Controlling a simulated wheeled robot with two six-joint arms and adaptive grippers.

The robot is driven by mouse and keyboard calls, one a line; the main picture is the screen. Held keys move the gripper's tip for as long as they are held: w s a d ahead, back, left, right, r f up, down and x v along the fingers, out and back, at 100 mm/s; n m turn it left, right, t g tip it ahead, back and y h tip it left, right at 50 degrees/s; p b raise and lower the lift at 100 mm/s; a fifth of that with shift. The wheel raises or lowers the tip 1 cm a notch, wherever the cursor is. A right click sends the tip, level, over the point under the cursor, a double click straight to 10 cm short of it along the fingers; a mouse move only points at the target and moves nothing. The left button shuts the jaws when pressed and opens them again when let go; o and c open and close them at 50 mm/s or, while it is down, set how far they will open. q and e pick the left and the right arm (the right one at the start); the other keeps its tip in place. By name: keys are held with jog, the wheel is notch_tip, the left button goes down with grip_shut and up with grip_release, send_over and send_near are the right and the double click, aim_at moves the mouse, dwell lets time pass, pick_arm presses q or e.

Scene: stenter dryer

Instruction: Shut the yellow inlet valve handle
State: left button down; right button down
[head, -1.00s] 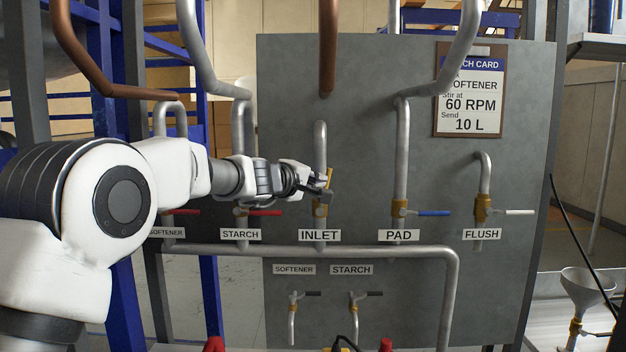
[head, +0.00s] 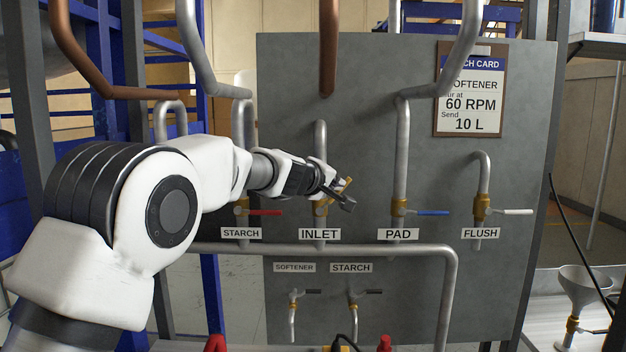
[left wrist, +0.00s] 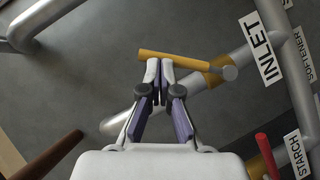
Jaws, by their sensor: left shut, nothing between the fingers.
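The yellow inlet valve handle (head: 347,184) is on the pipe above the INLET label (head: 319,235). It slants up to the right, between upright and level. In the left wrist view the yellow handle (left wrist: 172,58) is a plain bar running from the brass valve body (left wrist: 219,71). My left gripper (head: 346,201) is shut and empty, just beside the handle. In the left wrist view its closed fingertips (left wrist: 160,68) are against or very near the handle's side; exact contact cannot be told. My right gripper is out of view.
The blue PAD handle (head: 433,213), red STARCH handle (head: 265,212) and white FLUSH handle (head: 519,212) are level on neighbouring pipes. A copper pipe (head: 328,50) hangs above the inlet. A horizontal pipe (head: 385,252) runs below the labels. The panel between INLET and PAD is clear.

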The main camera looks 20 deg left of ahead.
pick_arm(q)
jog(key=w+d+f+b, duration=0.1)
jog(key=d+f+b, duration=0.3)
jog(key=f, duration=0.1)
jog(key=shift+w+d, duration=0.15)
jog(key=shift+d, duration=0.1)
dwell(0.4)
jog(key=shift+f, duration=0.1)
dwell(0.5)
